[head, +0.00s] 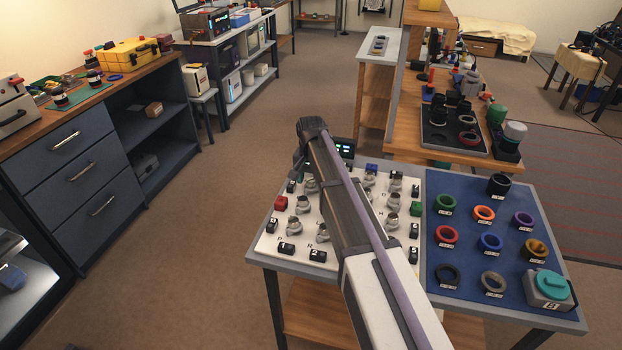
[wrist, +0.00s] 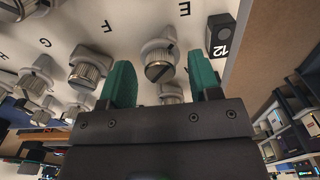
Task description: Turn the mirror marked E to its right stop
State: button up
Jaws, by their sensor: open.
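The mirror marked E (wrist: 160,58) shows in the wrist view as a ribbed silver mount with a dark slotted face, under the printed letter E. It stands on the white panel (wrist: 135,12). My gripper (wrist: 162,80) is open, with one green fingertip on the left of mirror E and one on the right. The wrist view does not clearly show whether either finger touches it. The head view shows the white panel (head: 268,243) with several mounts, but my arm covers part of it and hides my gripper; I cannot pick out mirror E there.
The mount by letter F (wrist: 88,70) is just left of the left finger. A black block marked 12 (wrist: 220,35) stands right of the right finger, near the panel's edge. In the head view, a blue mat (head: 460,215) with several coloured rings lies right of the panel.

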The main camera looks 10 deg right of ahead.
aim_at(311, 180)
notch_tip(311, 180, up, 11)
jog(key=p, duration=1)
jog(key=shift+f, duration=0.15)
jog(key=s+n, duration=0.5)
jog(key=s, duration=2.3)
jog(key=shift+s+n, duration=0.25)
jog(key=shift+n, duration=0.15)
